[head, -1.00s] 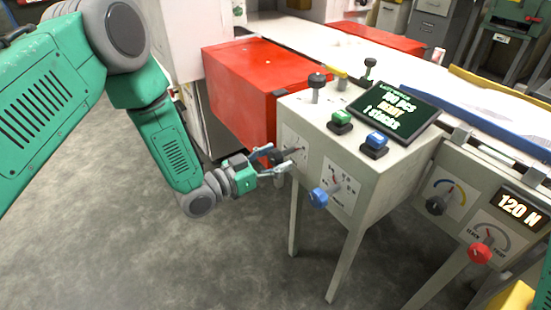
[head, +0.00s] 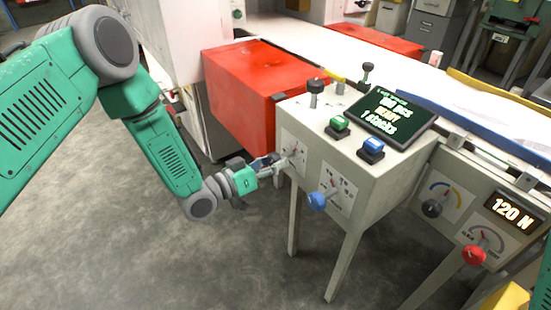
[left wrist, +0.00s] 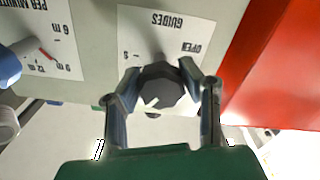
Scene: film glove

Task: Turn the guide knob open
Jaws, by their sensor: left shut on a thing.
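The guide knob (left wrist: 163,90) is dark grey and faceted, with a white pointer mark. In the left wrist view it sits below an upside-down white label (left wrist: 158,32) reading GUIDES and OPEN. The mark points to the lower left of that picture, away from the label. My left gripper (head: 282,161) is shut on the knob, with one finger on each side. In the head view the fingers largely hide the knob on the left face of the grey control box (head: 350,185). My right gripper is not seen.
A blue knob (head: 317,201) is on the neighbouring face, and also in the left wrist view (left wrist: 8,68). A red box (head: 245,85) stands close behind my left gripper. Green (head: 338,127) and blue (head: 371,149) buttons and a screen (head: 395,115) are on top.

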